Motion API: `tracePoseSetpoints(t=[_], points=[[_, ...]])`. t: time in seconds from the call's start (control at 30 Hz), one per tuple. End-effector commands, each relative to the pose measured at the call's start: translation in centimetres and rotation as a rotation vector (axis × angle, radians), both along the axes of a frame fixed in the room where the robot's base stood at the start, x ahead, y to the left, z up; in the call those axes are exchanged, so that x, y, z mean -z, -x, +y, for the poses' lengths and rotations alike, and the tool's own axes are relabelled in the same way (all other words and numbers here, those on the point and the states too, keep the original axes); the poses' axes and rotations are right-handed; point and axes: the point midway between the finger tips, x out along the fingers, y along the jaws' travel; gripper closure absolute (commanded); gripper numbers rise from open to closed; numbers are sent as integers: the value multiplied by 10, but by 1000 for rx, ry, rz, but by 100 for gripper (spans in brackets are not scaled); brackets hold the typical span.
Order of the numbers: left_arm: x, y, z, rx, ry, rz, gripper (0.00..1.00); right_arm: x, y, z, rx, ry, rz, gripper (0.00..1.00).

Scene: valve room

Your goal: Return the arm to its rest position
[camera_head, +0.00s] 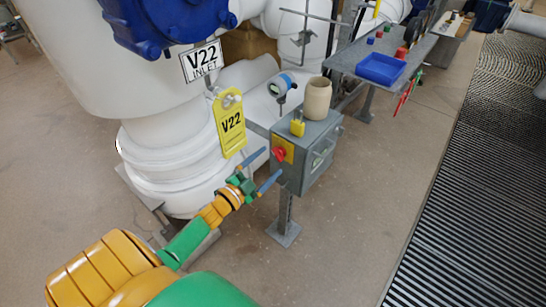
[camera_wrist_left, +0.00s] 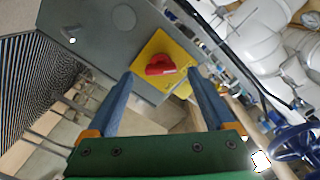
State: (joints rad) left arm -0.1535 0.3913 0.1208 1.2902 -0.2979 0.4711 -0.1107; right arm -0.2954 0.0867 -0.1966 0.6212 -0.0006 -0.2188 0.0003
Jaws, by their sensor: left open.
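My left gripper (camera_head: 263,168) is open and empty, with its two blue fingers apart, just left of the grey control box (camera_head: 318,152) on its post. In the left wrist view, the gripper's fingers (camera_wrist_left: 158,88) point toward the box and a red rotary switch (camera_wrist_left: 160,66) on a yellow plate (camera_wrist_left: 153,52). The switch lies beyond the fingertips, between them in the picture, and I see no contact. The switch also shows in the head view (camera_head: 279,154). My left arm comes in from the lower left in orange and green. My right gripper is not in view.
A yellow V22 tag (camera_head: 231,124) hangs on the white pipe (camera_head: 172,160) beside the gripper. A beige cup (camera_head: 317,98) and a yellow padlock (camera_head: 297,125) sit on the box. A table with a blue tray (camera_head: 381,68) stands behind. Floor to the right is clear.

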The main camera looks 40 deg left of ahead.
Motion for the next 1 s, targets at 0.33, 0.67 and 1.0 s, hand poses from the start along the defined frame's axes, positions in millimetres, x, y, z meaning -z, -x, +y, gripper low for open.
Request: tracePoseSetpoints(t=[0.33,0.67,1.0], points=[[-1,41,3,-1,0,-1,12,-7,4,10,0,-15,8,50],[0,40,3,-2,2,2,12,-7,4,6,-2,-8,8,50],[52,71,-44,-297,284,536,12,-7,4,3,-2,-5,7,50]])
